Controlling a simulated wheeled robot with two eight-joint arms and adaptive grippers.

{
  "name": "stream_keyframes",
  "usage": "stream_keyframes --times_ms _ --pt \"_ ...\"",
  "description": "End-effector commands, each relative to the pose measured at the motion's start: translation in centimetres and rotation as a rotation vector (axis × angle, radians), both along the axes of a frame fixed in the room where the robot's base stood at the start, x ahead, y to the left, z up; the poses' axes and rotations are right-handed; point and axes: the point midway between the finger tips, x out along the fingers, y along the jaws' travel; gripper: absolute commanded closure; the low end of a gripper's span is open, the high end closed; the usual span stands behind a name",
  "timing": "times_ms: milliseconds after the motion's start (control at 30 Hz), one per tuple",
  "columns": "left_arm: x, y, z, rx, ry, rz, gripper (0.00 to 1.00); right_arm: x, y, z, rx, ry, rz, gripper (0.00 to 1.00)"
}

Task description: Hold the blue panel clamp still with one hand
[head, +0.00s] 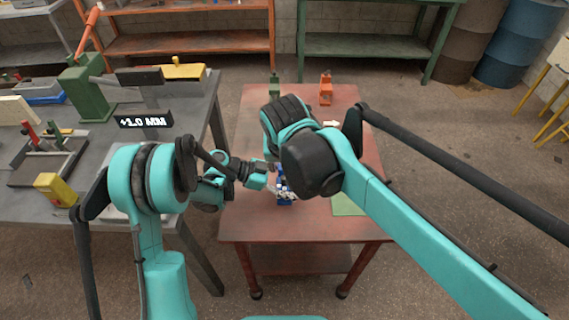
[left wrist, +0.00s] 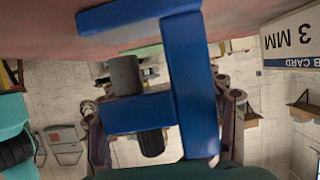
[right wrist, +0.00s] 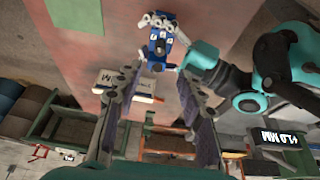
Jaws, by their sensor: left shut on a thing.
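The blue panel clamp (head: 285,200) stands on the red table (head: 250,225), partly covered by my arms in the head view. It fills the middle of the left wrist view (left wrist: 190,85), with a grey cylindrical part on it, and shows at the top of the right wrist view (right wrist: 157,50). My left gripper (head: 275,187) is shut on the clamp, one finger to each side. My right gripper (right wrist: 157,76) is open, its fingers pointing toward the clamp but apart from it. In the head view it is hidden behind my right arm.
A white card block marked 3 MM (left wrist: 290,35) is near the clamp. A green clamp (head: 274,88) and an orange clamp (head: 326,90) stand at the table's back. A green mat (head: 348,204) lies at right. A grey bench (head: 90,170) with tools and a "+1.0 MM" display (head: 145,121) is at left.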

Motion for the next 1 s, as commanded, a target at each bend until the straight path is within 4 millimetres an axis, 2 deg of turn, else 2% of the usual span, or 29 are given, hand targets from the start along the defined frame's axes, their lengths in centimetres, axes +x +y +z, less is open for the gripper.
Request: stream_keyframes --times_ms 367,533,667,800,1000 --pt "0.0 0.0 0.0 0.001 0.000 0.000 0.82 -0.2 0.0 0.4 0.000 -0.001 0.000 0.61" --pt "0.0 0.0 0.0 0.001 0.000 0.000 0.82 -0.4 0.2 -1.2 -0.029 -0.052 -0.013 0.61" --pt "0.0 0.0 0.0 0.001 0.000 0.000 0.82 -0.9 0.3 -3.9 -0.074 -0.181 -0.036 0.61" --pt "0.0 0.0 0.0 0.001 0.000 0.000 0.82 -2.4 0.4 -6.2 -0.095 -0.380 -0.051 0.61" --pt "0.0 0.0 0.0 0.001 0.000 0.000 0.82 -5.2 0.3 -7.1 -0.054 -0.633 -0.031 0.61"
